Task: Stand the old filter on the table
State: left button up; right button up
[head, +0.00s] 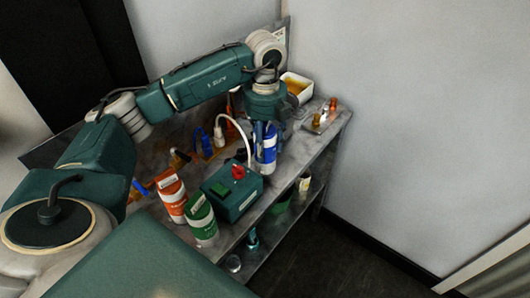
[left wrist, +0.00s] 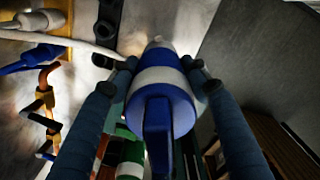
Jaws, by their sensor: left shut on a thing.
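The old filter (head: 266,150) is a blue cylinder with a white band. It is upright beside the green brewer box, over the metal table (head: 291,160). My left gripper (head: 265,131) comes down from above and is shut around its upper part. In the left wrist view the filter (left wrist: 162,78) sits between the two fingers, its blue finned end facing the camera. I cannot tell whether its lower end touches the table. My right gripper is out of view.
The green box (head: 237,195) with a red knob and a white hose stands just left. Orange (head: 172,197) and green (head: 201,220) canisters stand in front. A white tray (head: 297,88) with amber contents is behind; small bottles (head: 328,110) are at the right end. A shelf lies below.

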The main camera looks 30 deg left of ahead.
aim_at(265, 155)
pick_arm(q)
notch_tip(265, 155, down, 4)
jog(key=shift+r+p, duration=0.2)
jog(key=shift+p, duration=0.15)
jog(key=shift+f, duration=0.2)
jog(key=shift+f, duration=0.2)
jog(key=o, duration=0.9)
jog(key=shift+c, duration=0.2)
jog(key=shift+r, duration=0.1)
